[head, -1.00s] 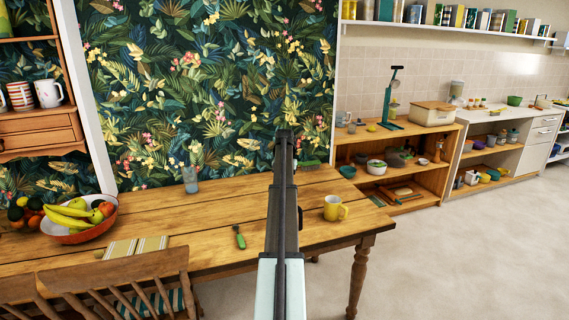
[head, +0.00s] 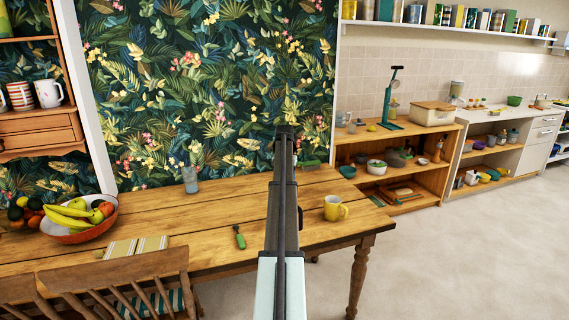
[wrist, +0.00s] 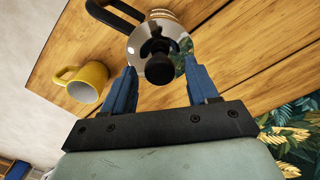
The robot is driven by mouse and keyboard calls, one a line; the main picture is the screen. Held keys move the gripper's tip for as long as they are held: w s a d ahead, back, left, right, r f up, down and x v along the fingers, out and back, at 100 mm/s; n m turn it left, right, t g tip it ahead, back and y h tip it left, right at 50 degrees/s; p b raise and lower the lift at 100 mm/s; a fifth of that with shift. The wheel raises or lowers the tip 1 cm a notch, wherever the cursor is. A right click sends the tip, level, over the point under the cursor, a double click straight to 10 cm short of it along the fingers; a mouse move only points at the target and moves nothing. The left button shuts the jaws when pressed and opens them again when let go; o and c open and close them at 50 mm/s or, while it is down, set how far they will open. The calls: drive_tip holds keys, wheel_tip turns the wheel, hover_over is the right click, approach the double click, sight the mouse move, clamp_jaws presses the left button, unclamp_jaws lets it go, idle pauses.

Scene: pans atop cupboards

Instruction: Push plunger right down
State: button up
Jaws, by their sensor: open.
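In the wrist view a press pot with a shiny metal lid (wrist: 143,42) stands on the wooden table. Its plunger has a round black knob (wrist: 159,70), seen nearly end-on, and a black handle (wrist: 108,12) sticks out to the upper left. My gripper (wrist: 160,66) is open, one blue finger on each side of the knob, with gaps showing on both sides. How far the plunger stands out of the lid is hard to tell from this angle.
A yellow mug (head: 334,208) stands to the right of my arm and close by in the wrist view (wrist: 87,83). A green-handled utensil (head: 239,237), a fruit bowl (head: 82,222) and a glass (head: 190,179) are on the table (head: 170,212) to the left.

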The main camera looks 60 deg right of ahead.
drive_tip(key=shift+r, duration=2.15)
